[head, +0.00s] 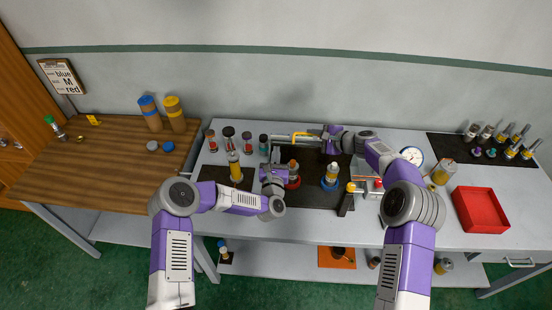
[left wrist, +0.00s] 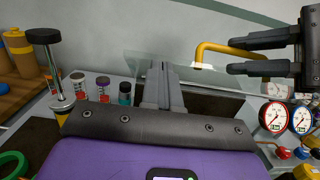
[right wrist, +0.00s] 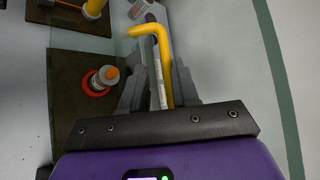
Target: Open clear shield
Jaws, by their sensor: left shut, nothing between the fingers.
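The clear shield (left wrist: 205,82) is a see-through pane behind my left fingers in the left wrist view. Its bent yellow handle (left wrist: 222,50) also shows in the head view (head: 303,134) and the right wrist view (right wrist: 152,30). My right gripper (head: 326,135) is at the handle, with one finger on each side of the yellow bar (right wrist: 165,65); I cannot tell whether they press on it. My left gripper (head: 271,168) is shut and empty, with its fingertips (left wrist: 163,70) in front of the pane. I cannot tell whether they touch it. In the head view the pane is barely visible.
Capped bottles (head: 229,134) stand left of the handle. Vises with an orange-topped part (head: 293,166) and a blue-collared part (head: 330,176) stand on a dark mat. Gauges (head: 411,156) and a red tray (head: 480,210) are right; a wooden table (head: 110,170) is left.

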